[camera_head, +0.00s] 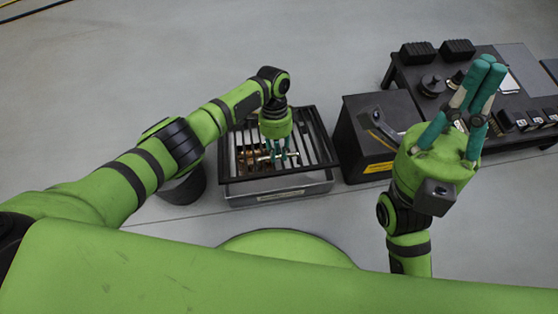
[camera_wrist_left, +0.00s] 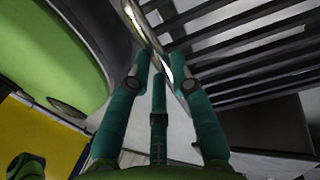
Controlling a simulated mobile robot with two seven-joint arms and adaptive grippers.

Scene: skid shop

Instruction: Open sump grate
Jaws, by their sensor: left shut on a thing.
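The sump grate (camera_head: 318,140) is a black frame with parallel dark bars over a light grey sump box (camera_head: 281,191). In the head view it lies over the box; I cannot tell whether it is slightly raised. A shiny metal bar handle (camera_head: 291,154) crosses its near part. My left gripper (camera_head: 279,155) points down at the grate, its teal fingers shut on the handle. In the left wrist view the handle (camera_wrist_left: 149,28) runs between the fingertips, with grate bars (camera_wrist_left: 250,40) behind. My right gripper (camera_head: 486,69) points up, away from the grate, its fingers close together and apparently empty.
A dark bucket (camera_head: 182,188) stands left of the sump. A black box with a yellow label (camera_head: 372,168) stands close on its right. A dark workbench (camera_head: 490,62) with small parts is farther right. The floor behind the sump is clear.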

